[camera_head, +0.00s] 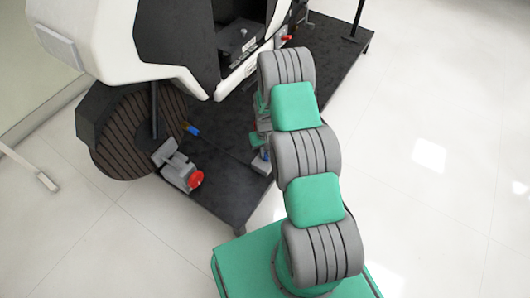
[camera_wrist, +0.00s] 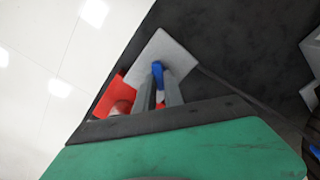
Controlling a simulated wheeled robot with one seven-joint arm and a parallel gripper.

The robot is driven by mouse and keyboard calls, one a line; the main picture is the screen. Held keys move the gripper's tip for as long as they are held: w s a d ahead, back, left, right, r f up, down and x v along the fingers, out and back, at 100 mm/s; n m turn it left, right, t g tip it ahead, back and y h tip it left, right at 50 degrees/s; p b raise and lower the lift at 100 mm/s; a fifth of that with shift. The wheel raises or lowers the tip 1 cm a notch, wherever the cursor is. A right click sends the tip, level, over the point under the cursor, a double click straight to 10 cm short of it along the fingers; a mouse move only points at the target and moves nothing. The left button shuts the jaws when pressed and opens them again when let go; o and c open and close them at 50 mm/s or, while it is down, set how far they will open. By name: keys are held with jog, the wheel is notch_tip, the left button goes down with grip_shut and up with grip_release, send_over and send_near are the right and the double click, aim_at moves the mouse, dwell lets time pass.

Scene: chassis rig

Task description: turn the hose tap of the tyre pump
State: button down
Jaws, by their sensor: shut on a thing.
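In the wrist view, a small blue piece (camera_wrist: 158,70), which looks like the hose tap, sits between the two grey fingers of my gripper (camera_wrist: 159,86). My gripper is shut on it. A light grey block (camera_wrist: 172,50), likely the tyre pump's body, lies behind it. A red part (camera_wrist: 112,96) shows beside the fingers, partly hidden by my gripper. In the head view, the grey block (camera_head: 261,164) stands near the right edge of the dark platform. My arm covers most of my gripper and the tap there, so the tap's angle is hard to tell.
The dark platform (camera_head: 232,196) also bears a grey device (camera_head: 176,165) with a red knob (camera_head: 196,179) and a blue-and-orange piece (camera_head: 192,130). A white body shell (camera_head: 110,35) overhangs the striped wheel (camera_head: 130,135). The pale floor (camera_head: 430,200) at right is clear.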

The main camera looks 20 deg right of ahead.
jog(key=n, duration=0.4)
jog(key=shift+a, duration=0.15)
jog(key=shift+n, duration=1.9)
jog(key=c, duration=1.4)
grip_release()
jog(key=shift+c, duration=0.2)
notch_tip(320, 180, up, 8)
jog(key=p, duration=0.2)
jog(key=shift+a+f+p, duration=0.1)
jog(key=shift+p, duration=0.25)
